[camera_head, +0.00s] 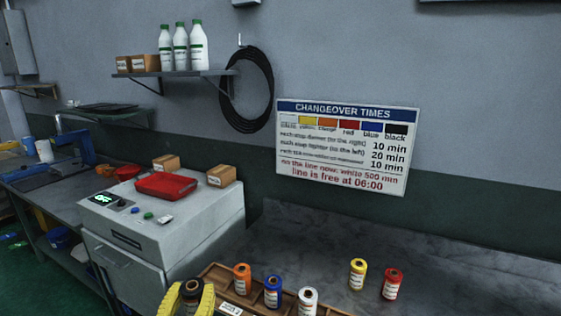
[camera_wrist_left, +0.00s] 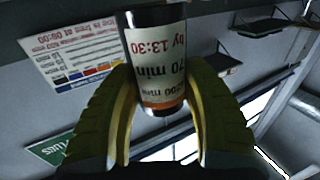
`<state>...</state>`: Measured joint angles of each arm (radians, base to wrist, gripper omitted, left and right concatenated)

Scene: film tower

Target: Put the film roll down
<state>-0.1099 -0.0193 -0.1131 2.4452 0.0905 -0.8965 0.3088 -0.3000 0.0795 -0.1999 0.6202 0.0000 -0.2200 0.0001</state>
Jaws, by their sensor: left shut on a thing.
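My left gripper (camera_head: 190,297) has yellow fingers and is at the bottom edge of the head view. It is shut on a black film roll (camera_head: 193,287), held by its sides near the left end of a brown wooden tray (camera_head: 211,269). In the left wrist view the roll (camera_wrist_left: 155,18) is between both fingers (camera_wrist_left: 160,100), with a white label reading "by 13:30" and "70 min". Its underside is hidden in the head view, so I cannot tell whether it touches anything. My right gripper is not in view.
Orange (camera_head: 242,281), blue (camera_head: 273,292) and white (camera_head: 307,302) rolls stand at the tray. Yellow (camera_head: 357,274) and red (camera_head: 391,284) rolls stand on the grey worktop (camera_head: 470,270), which is bare to the right. A grey machine (camera_head: 170,235) stands to the left. A changeover sign (camera_head: 345,147) hangs behind.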

